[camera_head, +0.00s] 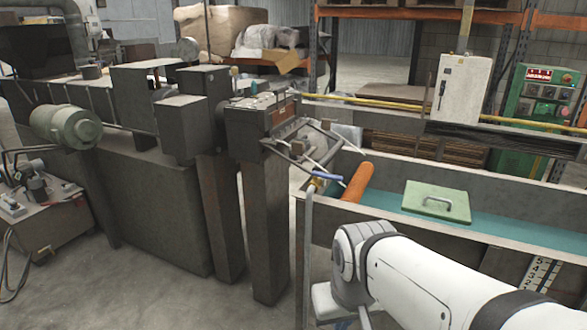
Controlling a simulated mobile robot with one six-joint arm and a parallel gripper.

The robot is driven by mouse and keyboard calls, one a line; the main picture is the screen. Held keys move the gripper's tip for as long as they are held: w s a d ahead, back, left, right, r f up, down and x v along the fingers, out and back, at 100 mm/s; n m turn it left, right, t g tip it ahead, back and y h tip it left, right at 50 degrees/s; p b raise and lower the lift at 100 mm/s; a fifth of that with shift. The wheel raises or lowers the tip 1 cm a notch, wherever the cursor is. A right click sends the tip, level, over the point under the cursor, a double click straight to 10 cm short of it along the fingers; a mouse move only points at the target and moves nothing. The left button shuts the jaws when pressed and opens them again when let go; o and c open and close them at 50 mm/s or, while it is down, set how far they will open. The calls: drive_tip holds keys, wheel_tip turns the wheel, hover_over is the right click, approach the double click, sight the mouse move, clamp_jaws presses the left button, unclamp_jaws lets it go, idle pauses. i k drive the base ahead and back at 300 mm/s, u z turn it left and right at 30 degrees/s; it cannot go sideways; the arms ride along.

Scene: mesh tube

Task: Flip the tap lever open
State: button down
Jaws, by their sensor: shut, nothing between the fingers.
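The tap lever (327,176) is a small blue handle near the middle of the view. It lies about level at the top of a thin grey upright pipe (307,215), at the near-left end of a long trough. My white arm comes in from the bottom right and bends down at a joint below and right of the lever. The arm is apart from the lever in the picture. My gripper's fingers do not show; they are hidden behind the arm or below the frame.
The grey trough (484,215) holds teal water. An orange-red cylinder (358,182) leans close to the lever's right. A green lid with a handle (436,201) sits farther right. A dark machine on posts (265,195) stands left. Bare floor shows at the lower left.

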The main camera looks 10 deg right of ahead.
sight(316, 174)
drive_tip(key=z, duration=0.15)
drive_tip(key=i, duration=0.95)
drive_tip(key=u, duration=0.1)
